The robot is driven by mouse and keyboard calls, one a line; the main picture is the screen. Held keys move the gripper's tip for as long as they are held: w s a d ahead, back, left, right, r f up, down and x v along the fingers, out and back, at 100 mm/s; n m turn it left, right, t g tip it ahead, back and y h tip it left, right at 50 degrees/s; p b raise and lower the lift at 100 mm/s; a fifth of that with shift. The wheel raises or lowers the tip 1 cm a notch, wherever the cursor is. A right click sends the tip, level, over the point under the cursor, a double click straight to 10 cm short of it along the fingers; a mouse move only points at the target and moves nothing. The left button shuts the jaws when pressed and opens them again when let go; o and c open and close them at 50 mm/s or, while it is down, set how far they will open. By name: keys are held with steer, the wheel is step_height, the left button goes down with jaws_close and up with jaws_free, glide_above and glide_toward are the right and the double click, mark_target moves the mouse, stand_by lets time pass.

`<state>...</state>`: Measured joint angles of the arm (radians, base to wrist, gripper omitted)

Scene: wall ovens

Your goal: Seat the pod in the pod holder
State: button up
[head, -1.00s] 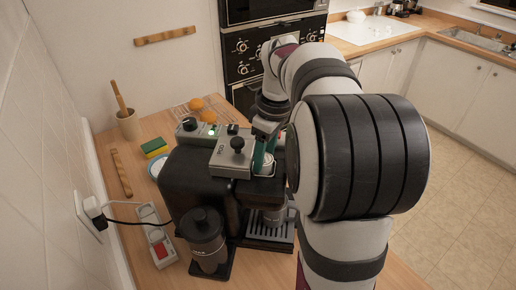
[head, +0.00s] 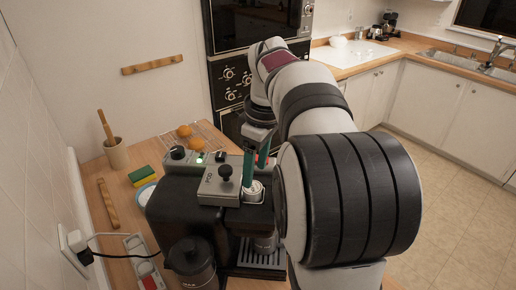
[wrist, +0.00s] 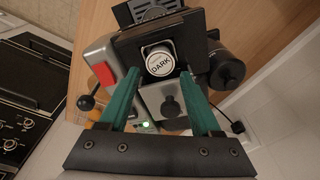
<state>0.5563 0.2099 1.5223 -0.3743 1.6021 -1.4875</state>
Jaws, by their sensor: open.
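The pod (wrist: 160,65), a white-topped capsule marked "DARK", sits upright in the pod holder (wrist: 145,47), a dark recess on top of the coffee machine. In the head view the pod's pale top (head: 254,187) shows beside the machine's grey lever block (head: 215,190). My gripper (head: 256,166) is open, its green fingers pointing down just above the pod. In the wrist view my gripper (wrist: 160,76) has one finger on each side of the pod, with gaps between. The pod's lower part is hidden, so I cannot tell how deep it sits.
A black-knobbed lever (head: 225,173) stands close to the left of my fingers. A dark canister (head: 191,262) stands in front of the machine. A sponge (head: 143,177), a utensil pot (head: 116,153) and oranges (head: 184,131) lie behind and left on the counter.

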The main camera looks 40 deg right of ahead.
mark_target(259, 190)
step_height(259, 190, up, 7)
steer(key=s+a+f+m, duration=0.45)
steer(key=s+a, duration=0.35)
steer(key=a, duration=0.5)
steer(key=s+a+f+m+g+y, duration=0.1)
steer(key=s+a+f+m, duration=0.5)
steer(key=s+a+f, duration=0.3)
steer(key=s+f, duration=0.2)
steer(key=s, duration=0.2)
steer(key=shift+s+f, duration=0.2)
steer(key=shift+f, duration=0.05)
